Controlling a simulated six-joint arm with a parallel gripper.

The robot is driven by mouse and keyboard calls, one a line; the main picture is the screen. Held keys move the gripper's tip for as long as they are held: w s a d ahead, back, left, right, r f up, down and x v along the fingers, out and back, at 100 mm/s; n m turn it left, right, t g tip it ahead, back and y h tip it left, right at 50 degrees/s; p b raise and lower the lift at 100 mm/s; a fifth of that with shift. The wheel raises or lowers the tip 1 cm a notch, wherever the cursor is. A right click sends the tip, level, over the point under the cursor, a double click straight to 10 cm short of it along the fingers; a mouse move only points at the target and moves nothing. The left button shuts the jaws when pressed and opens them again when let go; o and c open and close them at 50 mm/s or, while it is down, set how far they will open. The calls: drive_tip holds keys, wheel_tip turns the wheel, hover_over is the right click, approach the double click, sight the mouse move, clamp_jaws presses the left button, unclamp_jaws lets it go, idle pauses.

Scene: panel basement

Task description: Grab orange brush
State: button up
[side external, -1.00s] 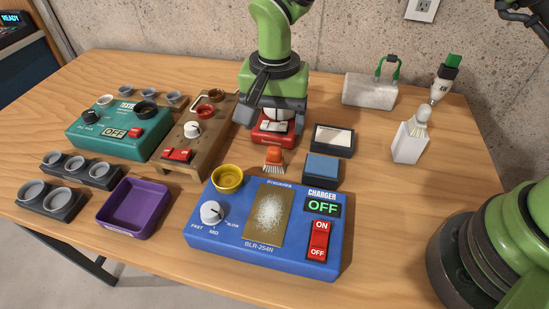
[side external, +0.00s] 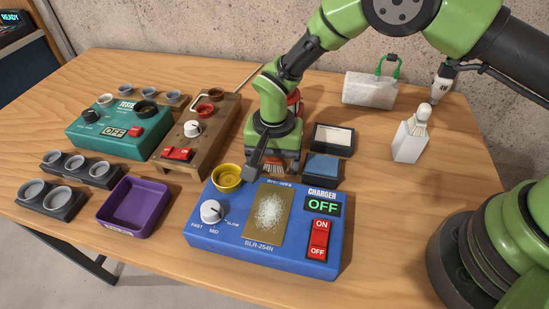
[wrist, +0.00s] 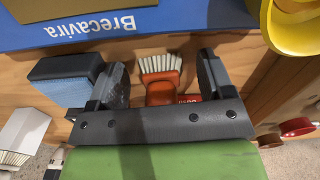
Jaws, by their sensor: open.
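The orange brush (wrist: 163,88) lies between the two fingers of my gripper (wrist: 162,66) in the wrist view, its pale bristles pointing toward the blue charger. The fingers are apart, with gaps visible on both sides of the brush. In the side view my gripper (side external: 268,162) is low over the table behind the charger and hides most of the brush; only some bristles (side external: 274,169) show beneath it.
The blue charger panel (side external: 285,257) with a yellow cup (side external: 227,178) stands just in front. A blue-topped block (side external: 322,167) sits close beside my gripper, also in the wrist view (wrist: 62,82). A brown wooden panel (side external: 213,140) stands to the left.

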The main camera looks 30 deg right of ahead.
drive_tip(key=shift+c, duration=0.2)
drive_tip(key=c, duration=1)
drive_tip(key=shift+r, duration=0.1)
